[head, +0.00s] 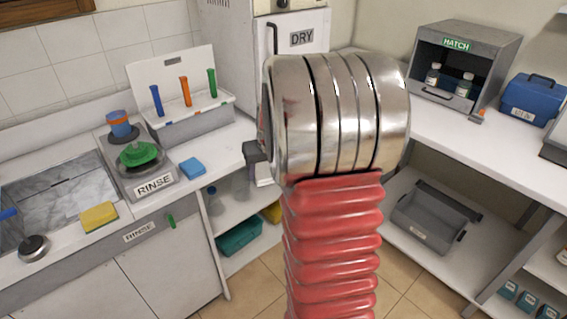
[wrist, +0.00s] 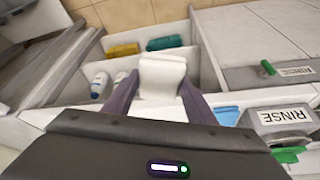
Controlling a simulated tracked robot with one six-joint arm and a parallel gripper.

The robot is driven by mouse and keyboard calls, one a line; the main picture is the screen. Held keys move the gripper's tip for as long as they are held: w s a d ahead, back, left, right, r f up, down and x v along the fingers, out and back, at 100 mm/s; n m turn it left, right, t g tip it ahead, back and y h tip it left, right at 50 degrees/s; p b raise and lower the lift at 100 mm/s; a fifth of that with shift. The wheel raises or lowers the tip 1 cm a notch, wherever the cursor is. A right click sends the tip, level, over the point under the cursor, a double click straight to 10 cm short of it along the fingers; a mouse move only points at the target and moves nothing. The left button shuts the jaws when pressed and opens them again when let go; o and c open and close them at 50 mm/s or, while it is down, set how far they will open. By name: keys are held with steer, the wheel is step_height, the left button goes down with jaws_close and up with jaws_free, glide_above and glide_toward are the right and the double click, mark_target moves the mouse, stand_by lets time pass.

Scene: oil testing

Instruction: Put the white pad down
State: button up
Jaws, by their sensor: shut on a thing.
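My gripper (wrist: 160,88) is shut on the white pad (wrist: 161,72), with a dark finger on each side of it. In the head view my gripper (head: 256,152) shows partly from behind my arm, and a small part of the white pad (head: 264,177) shows below it. The pad is held near the counter's (head: 225,143) right end, above the open shelves. Much of the gripper is hidden by my arm in the head view.
A blue pad (head: 193,168) lies on the counter beside the RINSE unit (head: 153,186). A yellow sponge (head: 99,216) lies near the sink. A rack box (head: 195,125) with coloured tubes stands behind. Below, the shelf holds bottles and a teal tray (head: 238,236).

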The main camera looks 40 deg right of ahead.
steer(key=w+a+f+n, duration=0.1)
steer(key=w+a, duration=0.1)
steer(key=a, duration=0.8)
steer(key=w+a+f+n+y, duration=0.1)
steer(key=w+a+f+n, duration=0.1)
steer(key=a, duration=0.8)
steer(key=w+a+f+n, duration=0.1)
steer(key=w+a+f, duration=0.1)
steer(key=a, duration=0.9)
steer(key=shift+w+f+n+y, duration=0.15)
steer(key=shift+w+n+y, duration=0.1)
steer(key=shift+n+y, duration=0.05)
